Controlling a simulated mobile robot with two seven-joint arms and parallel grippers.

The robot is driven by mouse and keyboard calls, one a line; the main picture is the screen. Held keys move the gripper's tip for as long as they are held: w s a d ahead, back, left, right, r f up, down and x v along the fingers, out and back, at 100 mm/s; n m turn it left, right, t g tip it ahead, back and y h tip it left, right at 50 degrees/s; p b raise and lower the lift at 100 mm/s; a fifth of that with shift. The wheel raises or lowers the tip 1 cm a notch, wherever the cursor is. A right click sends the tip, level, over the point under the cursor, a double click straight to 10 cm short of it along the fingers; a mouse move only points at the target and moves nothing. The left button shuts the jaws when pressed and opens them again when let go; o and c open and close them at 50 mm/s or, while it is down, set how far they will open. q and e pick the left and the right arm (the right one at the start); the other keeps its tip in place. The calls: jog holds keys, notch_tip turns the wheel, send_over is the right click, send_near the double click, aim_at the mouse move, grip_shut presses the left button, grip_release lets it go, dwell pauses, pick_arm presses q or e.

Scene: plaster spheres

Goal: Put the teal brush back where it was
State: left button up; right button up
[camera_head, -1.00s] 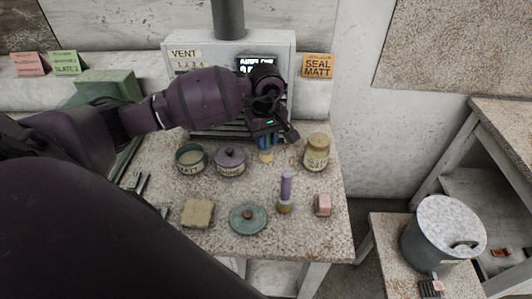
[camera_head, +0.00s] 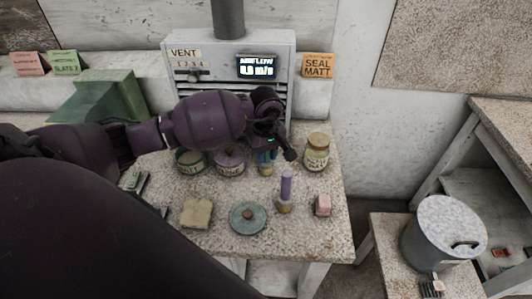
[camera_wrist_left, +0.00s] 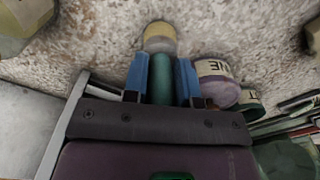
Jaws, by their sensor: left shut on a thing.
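My left gripper (camera_head: 266,156) is shut on the teal brush, just right of the purple-lidded pot. In the left wrist view its blue fingers grip the teal handle (camera_wrist_left: 162,80) from both sides, and the pale yellow brush head (camera_wrist_left: 160,38) points away from the wrist. In the head view the brush head (camera_head: 265,170) points down close to the stone tabletop (camera_head: 240,187); I cannot tell if it touches. A purple brush (camera_head: 286,188) stands upright on its head nearer the front. My right gripper is not in view.
A teal pot (camera_head: 190,163) and purple pot (camera_head: 230,163) stand left of the brush, a cream jar (camera_head: 316,152) right. In front are a beige block (camera_head: 197,213), a teal lid (camera_head: 248,217) and a pink block (camera_head: 323,205). The vent box (camera_head: 230,55) stands behind.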

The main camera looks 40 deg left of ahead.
pick_arm(q)
jog(key=o, duration=0.9)
jog(key=shift+o, duration=0.2)
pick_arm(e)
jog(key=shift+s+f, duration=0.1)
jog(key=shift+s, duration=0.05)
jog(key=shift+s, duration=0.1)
pick_arm(q)
jog(key=shift+r, duration=0.35)
notch_tip(320, 180, up, 12)
jog(key=shift+f, duration=0.2)
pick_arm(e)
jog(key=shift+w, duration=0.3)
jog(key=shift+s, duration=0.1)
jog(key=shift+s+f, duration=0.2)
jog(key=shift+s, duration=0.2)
